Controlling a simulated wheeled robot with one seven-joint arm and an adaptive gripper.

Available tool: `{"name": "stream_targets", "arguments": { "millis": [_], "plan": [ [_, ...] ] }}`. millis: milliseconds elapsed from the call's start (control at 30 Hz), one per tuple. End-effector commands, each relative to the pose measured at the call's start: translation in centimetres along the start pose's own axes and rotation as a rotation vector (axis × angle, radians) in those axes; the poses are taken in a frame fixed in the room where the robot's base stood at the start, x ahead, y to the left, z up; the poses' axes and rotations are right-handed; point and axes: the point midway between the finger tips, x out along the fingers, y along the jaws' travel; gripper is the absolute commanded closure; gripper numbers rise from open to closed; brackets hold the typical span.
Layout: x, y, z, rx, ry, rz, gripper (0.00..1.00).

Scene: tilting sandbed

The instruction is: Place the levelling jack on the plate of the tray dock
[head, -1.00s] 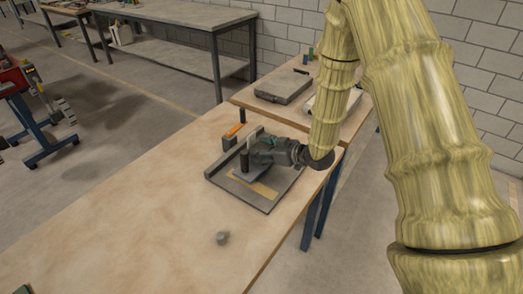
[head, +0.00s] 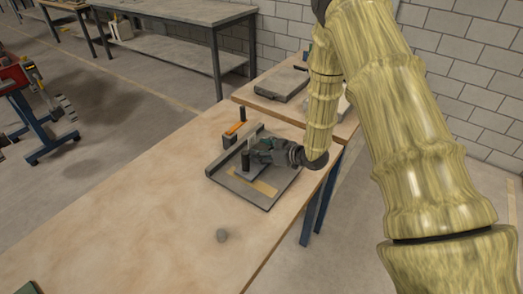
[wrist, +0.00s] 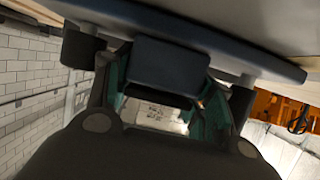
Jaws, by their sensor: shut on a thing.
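The tray dock (head: 264,204) is a dark grey tray with a raised rail on its far left side and a tan strip on its bed, lying on the wooden table. My gripper (head: 254,152) is low over the dock and shut on what looks like the levelling jack (head: 246,161), a dark upright piece above a grey plate inside the dock. My fingers hide part of it, and I cannot tell whether its base touches the plate. In the wrist view a dark block (wrist: 170,65) shows by my teal-sided fingers, close to a wide grey plate.
An orange-topped item (head: 235,129) and a dark post stand just behind the dock. A grey flat case (head: 281,85) lies on the table farther back.

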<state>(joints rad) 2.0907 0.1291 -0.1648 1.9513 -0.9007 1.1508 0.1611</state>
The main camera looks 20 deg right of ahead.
Motion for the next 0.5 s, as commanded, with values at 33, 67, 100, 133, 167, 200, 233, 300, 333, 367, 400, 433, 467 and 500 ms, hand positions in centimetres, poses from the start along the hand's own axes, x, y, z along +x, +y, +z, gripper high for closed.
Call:
{"name": "stream_targets", "arguments": {
  "millis": [33,67,100,133,167,200,233,300,333,367,400,433,467,500],
  "plan": [
    [0.01,0.01,-0.09,-0.001,0.002,0.000,0.89],
    [0.00,0.01,-0.09,-0.001,0.002,0.000,0.89],
    [0.01,0.01,-0.07,-0.001,0.001,0.000,0.89],
    [0.03,0.01,-0.02,-0.001,0.001,0.000,0.89],
    [0.05,0.01,0.05,0.000,0.001,0.000,0.89],
    [0.10,0.01,0.15,0.000,0.001,0.000,0.89],
    [0.09,-0.01,0.23,0.000,0.000,0.000,0.45],
    [0.07,-0.01,0.17,0.000,0.000,0.000,0.32],
    [0.06,-0.01,0.17,0.000,0.000,0.000,0.27],
    [0.06,-0.01,0.17,0.000,0.000,0.000,0.24],
    [0.06,-0.01,0.17,0.000,0.000,0.000,0.24],
    [0.06,-0.02,0.17,0.000,0.000,0.000,0.24],
    [0.06,-0.01,0.17,0.000,0.000,0.000,0.24],
    [0.06,-0.01,0.17,0.000,0.000,0.000,0.24]
  ]
}}
